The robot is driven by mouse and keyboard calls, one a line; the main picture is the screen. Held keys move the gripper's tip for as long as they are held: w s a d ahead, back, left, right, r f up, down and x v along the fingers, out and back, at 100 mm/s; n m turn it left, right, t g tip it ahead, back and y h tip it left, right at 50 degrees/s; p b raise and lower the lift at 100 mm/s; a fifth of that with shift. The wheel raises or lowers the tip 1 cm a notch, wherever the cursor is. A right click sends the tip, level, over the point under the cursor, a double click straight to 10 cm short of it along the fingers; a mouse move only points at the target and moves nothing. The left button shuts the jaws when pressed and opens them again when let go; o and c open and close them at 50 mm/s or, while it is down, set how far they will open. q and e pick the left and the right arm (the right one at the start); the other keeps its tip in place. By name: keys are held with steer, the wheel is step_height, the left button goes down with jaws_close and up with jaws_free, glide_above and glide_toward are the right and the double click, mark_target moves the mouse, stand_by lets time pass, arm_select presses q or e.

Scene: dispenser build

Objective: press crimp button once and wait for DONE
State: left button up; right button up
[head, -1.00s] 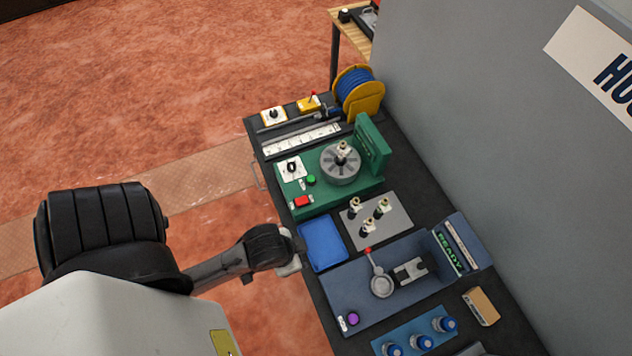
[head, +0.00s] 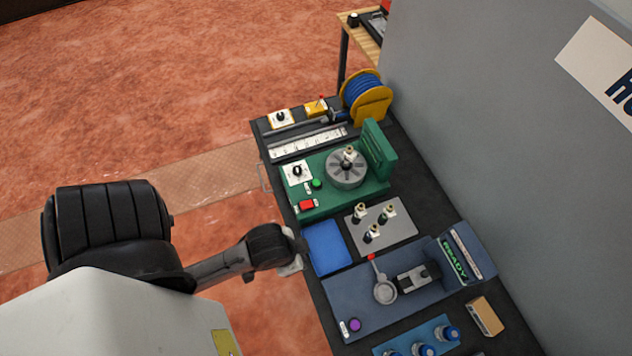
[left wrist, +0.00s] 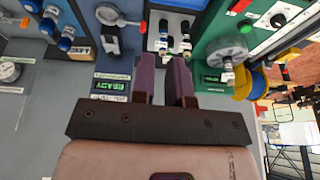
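The blue-grey station (head: 350,290) stands on the bench at right of centre in the head view. It carries a purple button (head: 354,325) at its front corner, a red-tipped lever with a round grey head (head: 385,291), a dark clamp block (head: 418,278), and a green display reading READY (head: 454,262). No label naming the crimp button is legible. The display also shows in the left wrist view (left wrist: 110,87). My left gripper (left wrist: 165,72) has two purple fingers apart with nothing visible between them. In the head view its arm ends beside the bench's front edge. My right gripper is out of view.
A green station with a chuck (head: 345,168), green button (head: 317,183) and red button (head: 306,205) stands farther along. Between the stations are a blue tray (head: 327,247) and a grey plate (head: 400,233) with several fittings. A grey wall (head: 490,120) backs the bench.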

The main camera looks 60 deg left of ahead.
arm_select(q)
jaws_close()
steer(key=shift+a, duration=0.1)
steer(key=shift+a, duration=0.1)
steer(key=shift+d, duration=0.2)
stand_by(0.5)
steer(key=shift+a, duration=0.1)
